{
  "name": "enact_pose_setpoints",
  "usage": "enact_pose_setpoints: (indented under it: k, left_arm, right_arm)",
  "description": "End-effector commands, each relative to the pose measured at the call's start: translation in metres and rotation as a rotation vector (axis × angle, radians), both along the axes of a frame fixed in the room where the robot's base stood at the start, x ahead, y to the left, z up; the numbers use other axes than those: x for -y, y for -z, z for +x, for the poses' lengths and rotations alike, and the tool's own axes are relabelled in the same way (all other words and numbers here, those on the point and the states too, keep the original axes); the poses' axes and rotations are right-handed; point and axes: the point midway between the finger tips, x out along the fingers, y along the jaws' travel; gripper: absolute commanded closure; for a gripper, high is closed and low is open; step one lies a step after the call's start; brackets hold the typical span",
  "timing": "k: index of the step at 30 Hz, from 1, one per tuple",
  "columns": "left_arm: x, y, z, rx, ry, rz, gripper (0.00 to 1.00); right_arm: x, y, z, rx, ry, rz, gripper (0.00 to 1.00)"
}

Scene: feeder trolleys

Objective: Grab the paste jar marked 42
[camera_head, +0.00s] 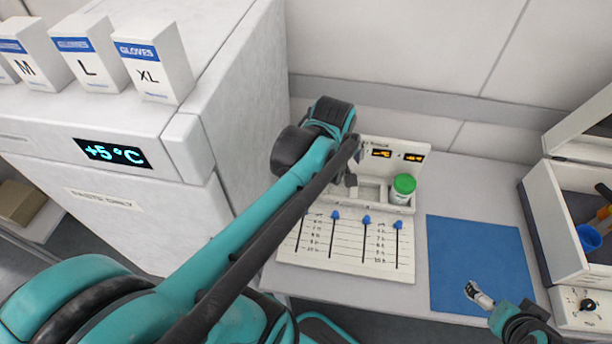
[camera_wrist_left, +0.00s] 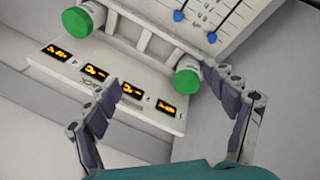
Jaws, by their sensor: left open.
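I cannot read a 42 on either jar. My left gripper (camera_wrist_left: 170,88) is open and empty. My right gripper (camera_head: 478,294) is low at the right, its jaws unclear.
Orange displays (camera_head: 413,158) line the station's back; their digits are too small to read. Blue sliders (camera_head: 367,220) are on its front panel. A white fridge (camera_head: 120,215) with glove boxes (camera_head: 153,60) stands left.

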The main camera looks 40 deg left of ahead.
Motion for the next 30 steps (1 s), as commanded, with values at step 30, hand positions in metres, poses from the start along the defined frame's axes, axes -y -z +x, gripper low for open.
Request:
enact_pose_setpoints:
  k: [30]
  left_arm:
    - [-0.136,0.115,0.054,-0.223,-1.395,-0.289,0.16]
  right_arm:
    - [0.0,0.003,0.0,0.0,0.0,0.0,0.0]
